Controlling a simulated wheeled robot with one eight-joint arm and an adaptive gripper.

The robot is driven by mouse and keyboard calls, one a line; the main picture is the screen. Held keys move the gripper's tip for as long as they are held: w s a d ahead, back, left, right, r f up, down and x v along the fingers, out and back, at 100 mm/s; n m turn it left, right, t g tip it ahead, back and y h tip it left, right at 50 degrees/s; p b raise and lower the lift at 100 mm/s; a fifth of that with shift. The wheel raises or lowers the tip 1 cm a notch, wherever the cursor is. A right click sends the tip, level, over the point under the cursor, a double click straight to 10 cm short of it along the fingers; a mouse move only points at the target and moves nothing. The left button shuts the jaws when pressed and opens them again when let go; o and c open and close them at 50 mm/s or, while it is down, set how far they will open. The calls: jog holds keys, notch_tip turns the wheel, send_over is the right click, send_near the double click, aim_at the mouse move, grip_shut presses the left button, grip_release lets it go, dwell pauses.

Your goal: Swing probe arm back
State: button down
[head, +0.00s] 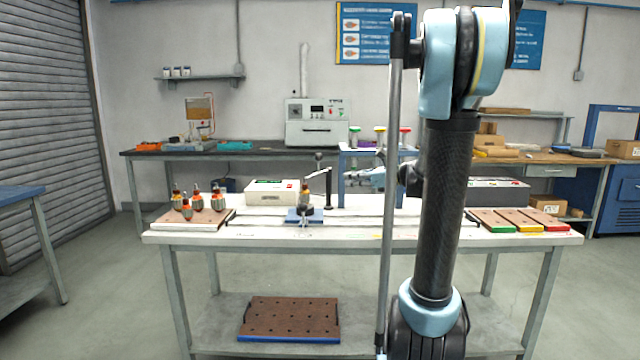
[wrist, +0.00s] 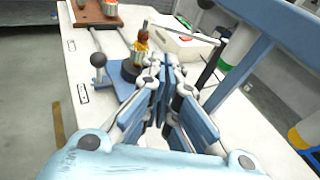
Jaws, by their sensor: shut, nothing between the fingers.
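The probe arm (head: 318,172) is a thin light bar on a black upright post (head: 328,190), with a black ball knob (head: 318,156) above it. In the wrist view the bar (wrist: 180,34) reaches over toward the armature (wrist: 140,52), beside the dark post (wrist: 209,68). The armature (head: 305,198) stands upright in a small blue fixture (head: 293,215). Whether the probe touches it I cannot tell. My gripper (head: 348,177) is shut and empty, just right of the post in the head view. Its fingertips also show in the wrist view (wrist: 167,62), near the armature.
A white tester box (head: 272,192) stands behind the fixture. A tray (head: 165,220) with several armatures lies at left. Green, yellow and red boards (head: 518,220) lie at right. A blue frame (wrist: 265,35) with coloured spools rises close beside my gripper. A black knob (wrist: 98,60) stands by the fixture.

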jog(key=shift+w+d+r+m, duration=0.2)
jog(key=shift+w+m, duration=0.1)
jog(key=shift+w, duration=0.1)
jog(key=shift+a, duration=0.1)
jog(key=x, duration=1.4)
jog(key=shift+r, duration=0.2)
